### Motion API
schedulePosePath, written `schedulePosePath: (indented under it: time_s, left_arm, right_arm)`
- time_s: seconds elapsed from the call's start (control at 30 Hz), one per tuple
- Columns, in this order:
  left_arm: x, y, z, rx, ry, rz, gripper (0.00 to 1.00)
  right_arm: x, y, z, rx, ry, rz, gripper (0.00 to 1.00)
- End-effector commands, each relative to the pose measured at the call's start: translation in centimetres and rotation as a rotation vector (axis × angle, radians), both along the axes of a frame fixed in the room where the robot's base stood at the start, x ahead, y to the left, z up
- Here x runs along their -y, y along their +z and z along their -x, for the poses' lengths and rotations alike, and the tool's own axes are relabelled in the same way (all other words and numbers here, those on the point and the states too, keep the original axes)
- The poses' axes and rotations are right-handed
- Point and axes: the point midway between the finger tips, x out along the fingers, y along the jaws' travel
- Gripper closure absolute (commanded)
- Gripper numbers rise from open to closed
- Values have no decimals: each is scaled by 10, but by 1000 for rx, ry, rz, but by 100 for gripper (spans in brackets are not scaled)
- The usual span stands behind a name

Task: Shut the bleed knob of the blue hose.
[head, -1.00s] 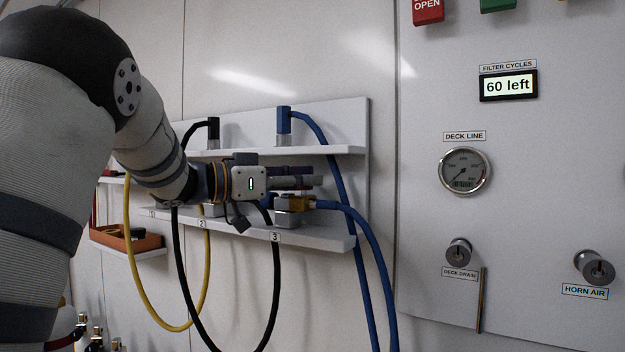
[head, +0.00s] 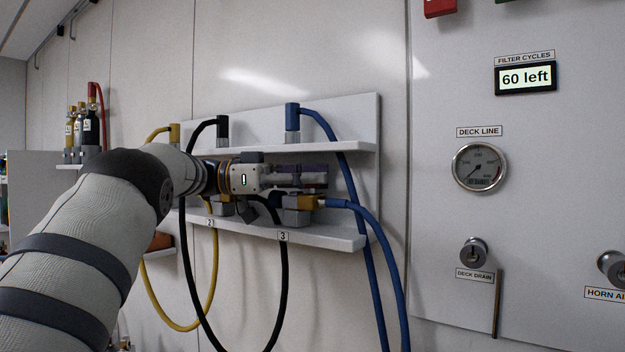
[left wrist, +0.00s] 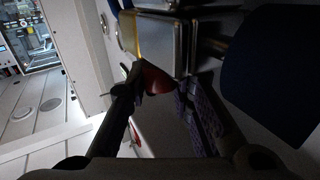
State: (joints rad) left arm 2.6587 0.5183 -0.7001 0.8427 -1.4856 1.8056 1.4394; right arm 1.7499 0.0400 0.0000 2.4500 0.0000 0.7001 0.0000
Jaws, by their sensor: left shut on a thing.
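The blue hose (head: 372,226) runs from a brass fitting on a grey metal block (head: 297,216) at the right end of the lower shelf, by label 3. My left gripper (head: 312,176) lies level just above this block. In the left wrist view its fingers (left wrist: 160,98) are shut on a small red knob (left wrist: 156,78), next to a metal block with a brass-coloured edge (left wrist: 158,40). The knob is hidden behind the fingers in the head view, and its turn position cannot be read. My right gripper is not in view.
A second blue hose end (head: 292,118) stands on the upper shelf (head: 340,147). Black (head: 283,290) and yellow (head: 160,305) hoses hang below the shelves. A round gauge (head: 479,167) and a deck drain knob (head: 474,251) are on the panel at right.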

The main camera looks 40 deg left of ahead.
Motion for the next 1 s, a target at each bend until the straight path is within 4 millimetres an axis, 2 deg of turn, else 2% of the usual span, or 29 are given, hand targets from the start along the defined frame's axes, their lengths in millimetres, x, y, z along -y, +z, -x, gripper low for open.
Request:
schedulePosePath:
  time_s: [0.4, 0.43, 0.5, 0.8, 0.87, 1.0]
  left_arm:
    - [1, -2, -1, -4, -8, -1, 100]
    - [1, -2, -1, -4, -8, -1, 72]
    - [1, -2, -1, -4, -8, -1, 57]
    - [-1, -1, 1, -1, -5, 0, 57]
    - [-7, -1, 4, -1, -3, 0, 57]
    - [-32, -1, 21, 0, -3, 1, 57]
  right_arm:
    - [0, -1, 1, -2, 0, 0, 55]
    - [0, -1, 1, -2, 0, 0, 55]
    - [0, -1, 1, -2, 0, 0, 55]
    - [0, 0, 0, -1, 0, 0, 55]
    - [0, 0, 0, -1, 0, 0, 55]
    - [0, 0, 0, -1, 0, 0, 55]
